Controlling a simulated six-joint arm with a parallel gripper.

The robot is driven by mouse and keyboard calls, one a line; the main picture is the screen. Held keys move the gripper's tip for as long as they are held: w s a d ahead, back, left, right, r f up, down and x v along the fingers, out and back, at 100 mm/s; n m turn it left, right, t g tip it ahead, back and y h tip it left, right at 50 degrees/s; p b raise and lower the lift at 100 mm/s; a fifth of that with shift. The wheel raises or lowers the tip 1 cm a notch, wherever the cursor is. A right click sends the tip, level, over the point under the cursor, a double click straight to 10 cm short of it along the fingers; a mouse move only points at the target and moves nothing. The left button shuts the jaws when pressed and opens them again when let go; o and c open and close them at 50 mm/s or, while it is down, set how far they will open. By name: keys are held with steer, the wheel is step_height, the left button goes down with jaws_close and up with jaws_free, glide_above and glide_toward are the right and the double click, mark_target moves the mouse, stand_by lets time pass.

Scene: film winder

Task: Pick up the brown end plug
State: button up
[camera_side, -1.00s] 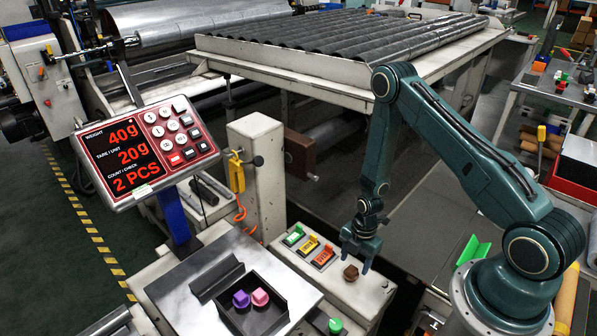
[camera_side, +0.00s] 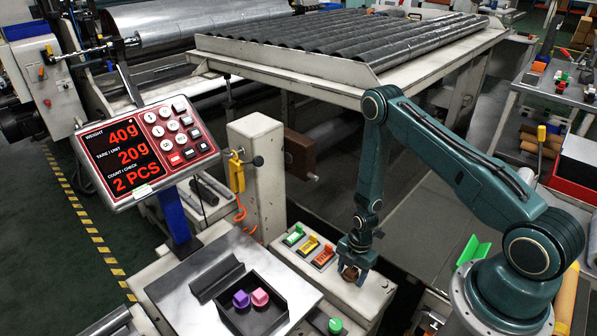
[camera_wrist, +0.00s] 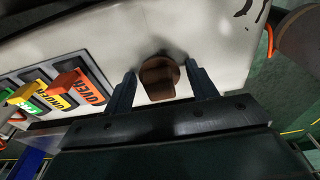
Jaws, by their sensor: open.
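The brown end plug (camera_side: 350,274) sits on the light machine top, right of the coloured switches. In the wrist view the plug (camera_wrist: 159,78) lies between the two dark fingers, with a gap visible on each side. My gripper (camera_side: 353,272) is open and lowered around the plug in the side view, and its fingers partly hide it. The gripper also shows in the wrist view (camera_wrist: 160,88), with one finger on each side of the plug.
A black tray (camera_side: 262,322) holds a purple plug (camera_side: 241,299) and a pink plug (camera_side: 260,297). A green plug (camera_side: 335,325) is at the front. The scale display (camera_side: 150,150) reads 2 PCS.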

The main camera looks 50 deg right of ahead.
steer(key=c, duration=0.8)
steer(key=shift+r, duration=0.1)
step_height(320, 180, up, 20)
stand_by(1.0)
stand_by(0.5)
